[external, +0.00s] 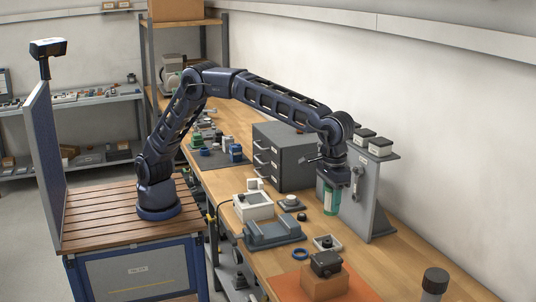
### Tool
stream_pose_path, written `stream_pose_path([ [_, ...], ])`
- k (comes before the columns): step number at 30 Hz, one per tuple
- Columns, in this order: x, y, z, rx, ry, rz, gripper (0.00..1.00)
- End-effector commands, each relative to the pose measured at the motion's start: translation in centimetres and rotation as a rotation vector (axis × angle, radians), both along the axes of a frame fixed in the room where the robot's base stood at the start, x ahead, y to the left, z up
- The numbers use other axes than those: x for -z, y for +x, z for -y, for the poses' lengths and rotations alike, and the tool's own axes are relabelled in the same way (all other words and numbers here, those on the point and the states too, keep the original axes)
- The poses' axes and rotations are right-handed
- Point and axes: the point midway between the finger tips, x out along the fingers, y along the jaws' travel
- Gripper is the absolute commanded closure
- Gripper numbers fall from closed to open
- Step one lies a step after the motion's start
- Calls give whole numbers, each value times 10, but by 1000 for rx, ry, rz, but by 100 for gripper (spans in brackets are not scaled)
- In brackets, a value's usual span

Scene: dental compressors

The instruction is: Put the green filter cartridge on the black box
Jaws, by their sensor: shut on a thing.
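The green filter cartridge (332,202) hangs upright below my gripper (334,186), which is shut on its top end. The cartridge is in the air over the workbench, in front of the grey upright stand. A small black box (325,263) sits on a tan block at the front of the bench, below the cartridge in the picture and apart from it. The fingertips are small in this view, and their exact contact on the cartridge is hard to make out.
The grey stand (356,200) with dark blocks on top is close behind the cartridge. A grey drawer cabinet (290,165) stands to the left. A grey-blue cradle (272,234), a blue ring (300,254) and a dark-capped jar (434,284) are also on the bench.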

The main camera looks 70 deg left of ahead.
Motion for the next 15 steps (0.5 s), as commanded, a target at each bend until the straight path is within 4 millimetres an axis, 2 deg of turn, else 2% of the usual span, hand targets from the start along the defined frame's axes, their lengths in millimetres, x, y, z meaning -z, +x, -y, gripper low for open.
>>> stream_pose_path([
  [9, 70, -1, 0, 1, 2, -2, 88],
  [15, 102, -1, 0, 1, 1, -1, 88],
])
